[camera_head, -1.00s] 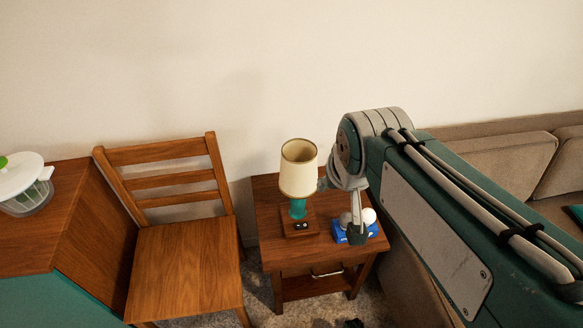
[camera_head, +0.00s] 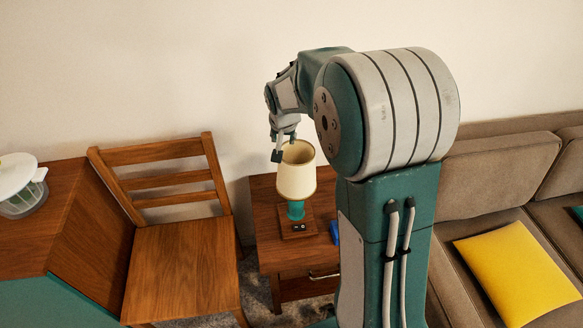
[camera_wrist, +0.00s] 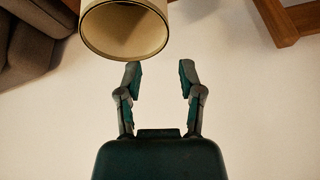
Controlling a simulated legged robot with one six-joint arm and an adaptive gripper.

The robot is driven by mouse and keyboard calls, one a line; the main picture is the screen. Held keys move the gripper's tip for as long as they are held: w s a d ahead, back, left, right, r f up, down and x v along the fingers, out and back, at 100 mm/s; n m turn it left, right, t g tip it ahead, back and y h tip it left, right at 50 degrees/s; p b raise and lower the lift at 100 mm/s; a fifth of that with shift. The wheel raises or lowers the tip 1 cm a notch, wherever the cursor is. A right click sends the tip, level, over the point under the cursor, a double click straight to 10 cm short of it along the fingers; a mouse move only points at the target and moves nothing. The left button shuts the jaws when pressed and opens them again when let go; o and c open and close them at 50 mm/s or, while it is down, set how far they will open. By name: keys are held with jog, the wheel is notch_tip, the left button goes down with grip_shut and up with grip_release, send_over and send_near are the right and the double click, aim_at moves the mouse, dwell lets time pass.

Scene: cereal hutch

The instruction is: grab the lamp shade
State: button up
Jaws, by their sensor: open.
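The lamp shade (camera_head: 297,177) is a cream, open-topped cylinder on a teal lamp stem (camera_head: 296,210) with a wooden base (camera_head: 298,228). The lamp stands upright on the wooden side table (camera_head: 265,200). In the wrist view the shade (camera_wrist: 124,48) shows at the top, left of centre, its open end facing the camera. My gripper (camera_head: 279,155) is by the upper left rim of the shade in the head view. In the wrist view my gripper (camera_wrist: 159,72) has its two fingers spread with nothing between them. The shade lies beyond the fingertips, nearer the left finger. Whether a finger touches it I cannot tell.
A wooden chair (camera_head: 185,262) stands left of the table. A cabinet with a white-lidded container (camera_head: 18,180) is at far left. A sofa with a yellow cushion (camera_head: 517,280) is at right. A blue object (camera_head: 334,231) is partly hidden by my arm. The wall is behind.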

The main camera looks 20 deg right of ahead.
aim_at(297, 169)
jog(key=x, duration=1)
jog(key=shift+a+f, duration=0.15)
jog(key=shift+a, duration=0.25)
grip_shut()
